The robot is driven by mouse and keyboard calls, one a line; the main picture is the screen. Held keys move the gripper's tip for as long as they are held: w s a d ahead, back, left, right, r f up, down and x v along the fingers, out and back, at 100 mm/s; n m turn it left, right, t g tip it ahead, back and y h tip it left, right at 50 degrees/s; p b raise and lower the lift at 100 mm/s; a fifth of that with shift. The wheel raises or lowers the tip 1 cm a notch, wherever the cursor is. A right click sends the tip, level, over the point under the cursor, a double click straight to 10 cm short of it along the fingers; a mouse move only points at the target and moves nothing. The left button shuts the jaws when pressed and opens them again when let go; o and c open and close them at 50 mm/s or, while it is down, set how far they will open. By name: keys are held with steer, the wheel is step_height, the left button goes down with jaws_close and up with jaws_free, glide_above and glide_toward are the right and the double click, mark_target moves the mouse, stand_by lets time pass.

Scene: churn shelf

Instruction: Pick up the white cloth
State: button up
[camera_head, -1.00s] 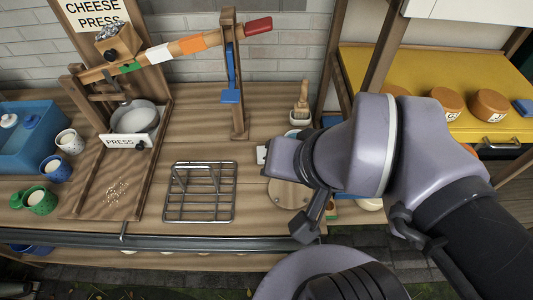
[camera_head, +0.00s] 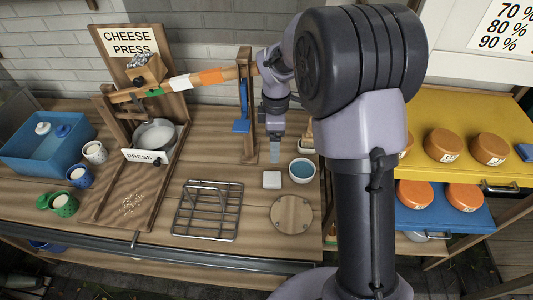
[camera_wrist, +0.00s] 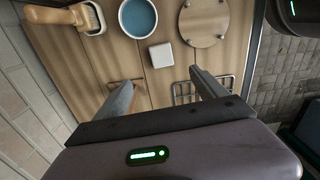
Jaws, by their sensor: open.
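The white cloth (camera_head: 272,180) is a small folded square lying flat on the wooden counter. It sits between a teal-filled bowl and a wire rack. My gripper (camera_head: 274,150) is above the counter just behind the cloth in the head view, pointing down. In the wrist view the cloth (camera_wrist: 161,55) lies ahead of my gripper (camera_wrist: 160,82), beyond the two spread fingers. The fingers are apart, with nothing between them. The gripper is not touching the cloth.
The bowl (camera_head: 302,170) stands right of the cloth, with a brush in a holder (camera_wrist: 90,18) beside it. A round wooden board (camera_head: 291,215) lies in front, and the wire rack (camera_head: 207,210) to the left. The press's upright post (camera_head: 246,110) stands close left of my gripper.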

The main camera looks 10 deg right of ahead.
steer(key=b, duration=0.4)
glide_above(272, 178)
steer(key=f, duration=1.1)
steer(key=shift+w+d+f, duration=0.1)
steer(key=shift+w+d, duration=0.05)
steer(key=shift+d, duration=0.05)
step_height(272, 178, down, 6)
steer(key=b, duration=0.3)
steer(key=shift+a, duration=0.15)
steer(key=shift+r, duration=0.25)
steer(key=c, duration=1.4)
